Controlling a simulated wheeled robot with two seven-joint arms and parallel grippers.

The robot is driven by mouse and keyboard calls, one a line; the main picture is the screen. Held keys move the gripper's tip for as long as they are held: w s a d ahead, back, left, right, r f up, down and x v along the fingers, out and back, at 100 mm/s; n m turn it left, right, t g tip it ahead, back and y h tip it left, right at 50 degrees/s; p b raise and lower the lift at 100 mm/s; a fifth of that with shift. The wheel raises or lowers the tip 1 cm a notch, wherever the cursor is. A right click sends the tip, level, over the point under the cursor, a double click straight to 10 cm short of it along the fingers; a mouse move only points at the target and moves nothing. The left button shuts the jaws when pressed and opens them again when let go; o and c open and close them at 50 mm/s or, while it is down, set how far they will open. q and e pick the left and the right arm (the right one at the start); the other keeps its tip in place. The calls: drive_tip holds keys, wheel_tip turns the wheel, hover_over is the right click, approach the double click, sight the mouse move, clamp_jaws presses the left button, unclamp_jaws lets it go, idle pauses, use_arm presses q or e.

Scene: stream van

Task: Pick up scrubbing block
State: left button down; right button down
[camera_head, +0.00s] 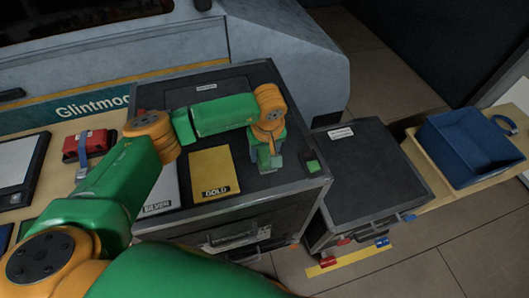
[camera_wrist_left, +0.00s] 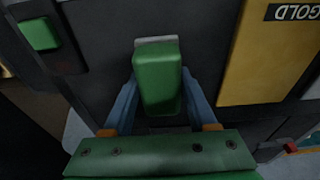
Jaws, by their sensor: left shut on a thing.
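My left gripper (camera_head: 265,160) reaches down over the dark top of a case (camera_head: 270,85), to the right of the gold card. In the left wrist view, its two blue fingers are shut on the sides of a green block with a pale grey edge (camera_wrist_left: 158,75), which I take for the scrubbing block. The block's underside is hidden, and I cannot tell whether it touches the case top. My right gripper is not in view.
A gold card (camera_head: 215,172) and a silver card (camera_head: 163,187) lie left of the gripper. A small green piece on a dark square (camera_head: 312,166) is to its right. A lower dark case (camera_head: 370,165) and a blue bin (camera_head: 465,145) stand further right.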

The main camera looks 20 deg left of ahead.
use_arm(q)
drive_tip(key=shift+r+p, duration=0.35)
wheel_tip(320, 180, up, 2)
drive_tip(key=b, duration=0.3)
drive_tip(key=shift+w, duration=0.1)
drive_tip(key=s+d+r+b, duration=0.4)
drive_tip(key=s+d+r, duration=0.5)
drive_tip(key=d+r, duration=0.1)
drive_tip(key=shift+d+r, duration=0.35)
drive_tip(key=shift+d, duration=0.1)
